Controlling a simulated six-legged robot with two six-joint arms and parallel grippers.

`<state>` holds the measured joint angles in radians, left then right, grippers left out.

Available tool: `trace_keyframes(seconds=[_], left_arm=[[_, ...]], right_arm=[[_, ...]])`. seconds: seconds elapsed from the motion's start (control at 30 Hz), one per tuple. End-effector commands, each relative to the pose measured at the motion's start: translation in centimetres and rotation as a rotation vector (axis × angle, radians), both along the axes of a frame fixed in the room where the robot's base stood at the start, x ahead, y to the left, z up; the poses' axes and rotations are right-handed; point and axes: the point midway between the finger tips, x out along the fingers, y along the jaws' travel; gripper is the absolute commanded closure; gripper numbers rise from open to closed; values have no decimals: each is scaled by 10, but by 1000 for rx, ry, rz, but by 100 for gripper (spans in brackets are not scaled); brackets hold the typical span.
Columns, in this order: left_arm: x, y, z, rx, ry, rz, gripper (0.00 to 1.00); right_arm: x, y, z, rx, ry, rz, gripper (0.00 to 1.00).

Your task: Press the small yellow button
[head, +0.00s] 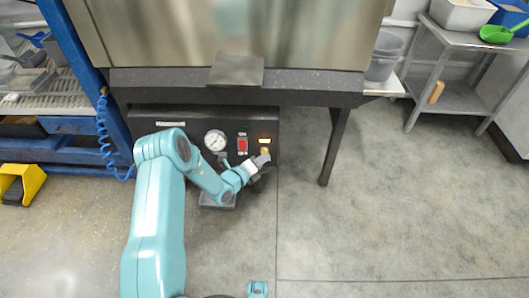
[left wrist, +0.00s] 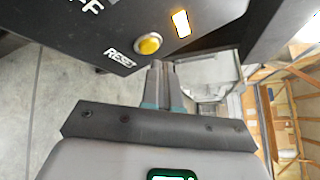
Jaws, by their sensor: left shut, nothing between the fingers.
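The small yellow button (head: 265,151) is on the black control panel (head: 180,122) under the steel hopper. In the left wrist view the round yellow button (left wrist: 149,44) sits beside the word RESET, with a lit amber rectangle (left wrist: 181,23) to its upper right. My left gripper (head: 263,160) is shut and empty, with its tips close to the button. In the left wrist view its fingertips (left wrist: 159,66) show just below and right of the button. I cannot tell whether they touch it, but the button's face is uncovered there.
A pressure gauge (head: 215,140) and a red switch (head: 242,145) are on the same panel, left of the button. A dark hopper leg (head: 335,148) stands to the right. A blue rack (head: 80,60) is at the left and a metal table (head: 465,40) at the right.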

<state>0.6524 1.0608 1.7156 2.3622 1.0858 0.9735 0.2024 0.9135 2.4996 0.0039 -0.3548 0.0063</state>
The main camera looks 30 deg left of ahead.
Motion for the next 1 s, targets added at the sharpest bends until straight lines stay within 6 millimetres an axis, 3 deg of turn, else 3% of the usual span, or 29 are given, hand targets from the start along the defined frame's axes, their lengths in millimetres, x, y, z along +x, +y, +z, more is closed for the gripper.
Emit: trace_keyframes(seconds=[1.0], left_arm=[[11,6,-4,1,-1,0,100]], right_arm=[[0,0,-10,0,0,0,31]])
